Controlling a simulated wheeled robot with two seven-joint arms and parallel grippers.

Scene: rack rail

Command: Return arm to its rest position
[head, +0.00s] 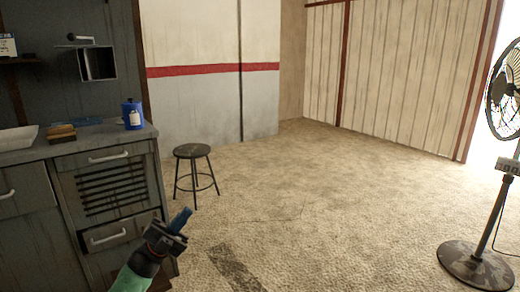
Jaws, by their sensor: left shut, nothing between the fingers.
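My left gripper (180,222) shows at the lower middle-left of the head view, at the end of my green-and-dark left arm. Its fingers are closed with nothing between them. It is in front of the grey cabinet's right edge and over the floor, seen below the round stool. I cannot tell whether it touches the cabinet. My right gripper is not in this view.
A grey cabinet (110,190) stands at left, with a blue canister (132,115) and a white tray (17,137) on top. A dark stool (192,151) stands beyond it. A standing fan (477,264) is at right. The middle floor (330,190) is clear.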

